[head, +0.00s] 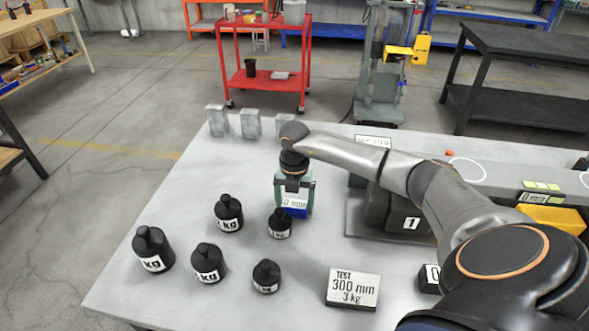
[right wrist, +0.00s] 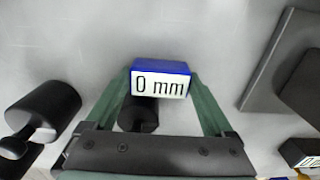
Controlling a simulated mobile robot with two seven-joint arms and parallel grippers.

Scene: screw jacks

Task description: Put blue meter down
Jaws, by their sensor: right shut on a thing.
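The blue meter (head: 295,212) is a small block with a blue body and a white face reading "0 mm". It shows upright in the right wrist view (right wrist: 160,67). My right gripper (head: 294,203), with green fingers, is shut on it, one finger on each side. The meter is over the left part of the grey table (head: 330,240), just behind a small black kg weight (head: 279,224). I cannot tell whether its underside touches the table. My left gripper is not in view.
Several black kg weights (head: 207,262) stand at the front left. A sign (head: 353,288) reads "TEST 300 mm 3 kg". A dark jack marked 1 (head: 405,222) stands right of the meter. Grey blocks (head: 250,124) line the back edge. A yellow item (head: 553,217) is at right.

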